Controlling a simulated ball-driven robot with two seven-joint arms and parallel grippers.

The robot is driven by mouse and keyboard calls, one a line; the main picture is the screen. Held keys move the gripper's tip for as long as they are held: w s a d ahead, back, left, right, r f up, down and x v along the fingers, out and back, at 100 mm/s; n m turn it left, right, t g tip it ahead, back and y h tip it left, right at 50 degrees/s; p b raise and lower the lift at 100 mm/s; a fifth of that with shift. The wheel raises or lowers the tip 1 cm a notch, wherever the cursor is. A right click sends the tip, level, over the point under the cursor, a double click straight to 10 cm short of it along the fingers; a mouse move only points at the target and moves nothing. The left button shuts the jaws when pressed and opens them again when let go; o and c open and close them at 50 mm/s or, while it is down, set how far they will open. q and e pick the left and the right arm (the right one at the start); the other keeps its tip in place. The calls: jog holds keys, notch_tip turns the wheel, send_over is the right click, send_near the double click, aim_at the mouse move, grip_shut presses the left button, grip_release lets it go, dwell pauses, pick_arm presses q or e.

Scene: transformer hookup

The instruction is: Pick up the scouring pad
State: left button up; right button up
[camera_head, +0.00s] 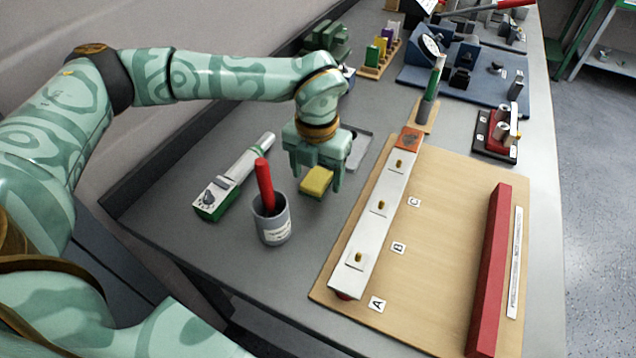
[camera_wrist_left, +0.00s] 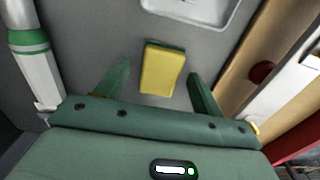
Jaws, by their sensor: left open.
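The scouring pad (camera_head: 316,181) is a small yellow block on the grey bench top. In the left wrist view the pad (camera_wrist_left: 162,70) shows a yellow face with a dark green layer along its far edge. My left gripper (camera_head: 318,183) is open above the pad, with the fingers pointing down. In the left wrist view the left gripper's fingers (camera_wrist_left: 158,80) stand apart on either side of the pad, with a gap on each side. I cannot tell how high the fingertips are above the bench. My right gripper is not in view.
A grey cup (camera_head: 272,224) with a red-handled tool stands left of the pad. A white and green instrument (camera_head: 228,182) lies further left. A shallow grey tray (camera_head: 357,150) lies behind the pad. A wooden board (camera_head: 446,235) with a white bar is to the right.

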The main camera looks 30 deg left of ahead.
aim_at(320, 177)
pick_arm(q)
jog(key=shift+f, duration=0.1)
jog(key=c, duration=1)
jog(key=shift+c, duration=0.3)
jog(key=shift+r, duration=0.25)
jog(key=r, duration=0.1)
jog(key=r+p, duration=0.1)
jog(key=r, duration=0.1)
jog(key=shift+w+d+r+p, duration=0.15)
jog(key=shift+d+r+p, duration=0.15)
jog(key=shift+r+p, duration=0.1)
jog(key=w+d+r+p, duration=0.1)
jog(key=w+d+r, duration=0.3)
jog(key=d+r, duration=0.4)
jog(key=d, duration=0.4)
jog(key=shift+w+d+r, duration=0.25)
jog(key=shift+w+r, duration=0.15)
